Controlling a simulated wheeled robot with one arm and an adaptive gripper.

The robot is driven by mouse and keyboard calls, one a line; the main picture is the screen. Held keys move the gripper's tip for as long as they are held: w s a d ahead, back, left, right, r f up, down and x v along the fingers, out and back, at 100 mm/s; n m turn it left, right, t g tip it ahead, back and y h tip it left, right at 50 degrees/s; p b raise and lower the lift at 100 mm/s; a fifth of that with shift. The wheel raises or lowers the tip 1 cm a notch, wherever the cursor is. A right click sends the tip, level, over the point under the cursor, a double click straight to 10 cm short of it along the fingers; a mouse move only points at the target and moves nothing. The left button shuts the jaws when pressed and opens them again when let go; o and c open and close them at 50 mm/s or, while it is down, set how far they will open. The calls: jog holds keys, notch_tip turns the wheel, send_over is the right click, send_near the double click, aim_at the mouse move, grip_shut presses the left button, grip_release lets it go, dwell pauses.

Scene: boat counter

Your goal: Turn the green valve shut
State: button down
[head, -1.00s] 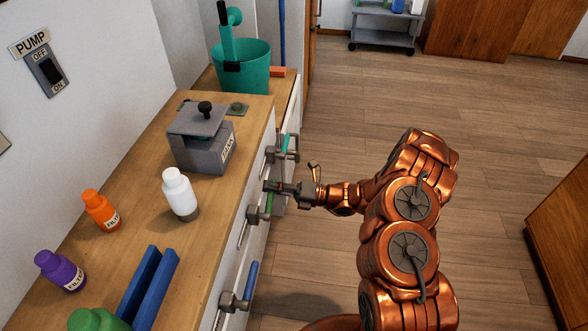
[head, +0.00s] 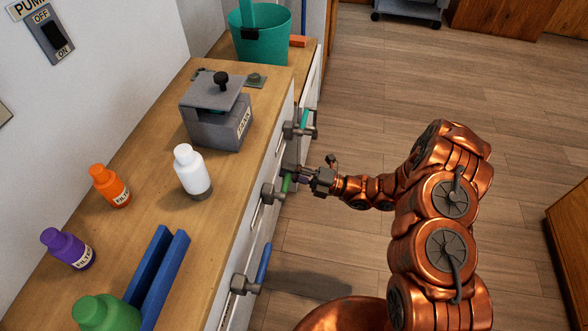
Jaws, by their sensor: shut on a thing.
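The green valve (head: 286,184) is on the front of the counter, between a teal-handled valve and a blue-handled valve. Its short green handle sticks out from a grey body and points up and slightly right in the picture. My gripper (head: 297,176) reaches in from the right and is shut on the outer end of the green handle. The fingers partly hide that end, and the exact contact is small and hard to see.
The teal valve (head: 305,121) is just beyond my gripper; the blue valve (head: 264,263) is nearer. On the counter (head: 150,190) stand a grey tank (head: 215,125), a white bottle (head: 190,168) and other bottles. Open floor (head: 400,80) lies to the right.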

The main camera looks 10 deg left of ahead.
jog(key=c, duration=1.1)
grip_release()
jog(key=shift+d, duration=0.1)
jog(key=v, duration=1.2)
